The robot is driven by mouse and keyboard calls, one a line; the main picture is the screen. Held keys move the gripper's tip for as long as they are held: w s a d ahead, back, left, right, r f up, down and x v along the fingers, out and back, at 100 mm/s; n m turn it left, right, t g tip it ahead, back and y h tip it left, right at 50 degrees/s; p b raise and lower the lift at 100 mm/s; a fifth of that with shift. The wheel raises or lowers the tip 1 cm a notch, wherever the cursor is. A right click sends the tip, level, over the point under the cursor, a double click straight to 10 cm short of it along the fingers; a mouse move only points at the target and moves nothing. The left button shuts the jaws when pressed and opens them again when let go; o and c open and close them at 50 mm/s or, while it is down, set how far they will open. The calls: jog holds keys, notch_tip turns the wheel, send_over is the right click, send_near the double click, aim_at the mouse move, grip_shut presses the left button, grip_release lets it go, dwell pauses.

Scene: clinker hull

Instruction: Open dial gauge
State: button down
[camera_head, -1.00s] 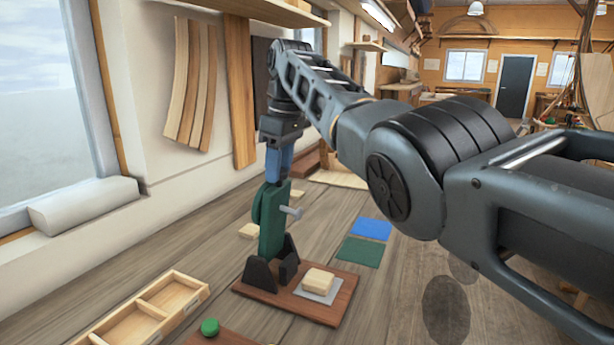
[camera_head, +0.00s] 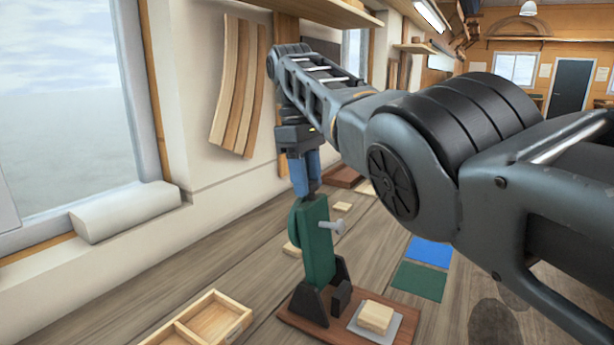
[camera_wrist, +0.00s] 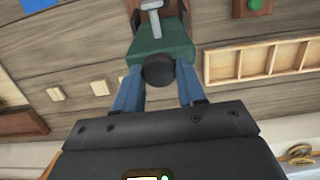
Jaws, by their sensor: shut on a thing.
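The dial gauge has a green body (camera_head: 318,240) held between black brackets (camera_head: 310,300) on a brown board (camera_head: 292,314). The green part stands upright with its top leaning left, and a grey bolt (camera_head: 332,227) sticks out of its side. In the wrist view its green end (camera_wrist: 160,45) shows with a round black knob (camera_wrist: 158,71) on it. My gripper (camera_head: 307,188) is at the top of the green part, its blue fingers shut on the knob from both sides. The fingers hide the knob in the head view.
A pale block on a grey plate (camera_head: 376,318) sits on the board's right side. Blue (camera_head: 429,251) and green (camera_head: 418,281) mats lie to the right. A divided wooden tray (camera_head: 205,322) is at left front. Small pale blocks (camera_wrist: 100,88) lie nearby on the bench.

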jog(key=shift+f, duration=0.15)
jog(key=c, duration=0.7)
grip_release()
jog(key=shift+r, duration=0.2)
jog(key=shift+a+r+p, duration=0.1)
jog(key=shift+r+p, duration=0.8)
jog(key=shift+p, duration=0.15)
jog(key=r, duration=0.3)
jog(key=r+p, duration=0.1)
jog(key=r, duration=0.1)
jog(key=shift+w+a+r, duration=0.3)
jog(key=shift+w+a, duration=0.05)
jog(key=shift+a, duration=0.05)
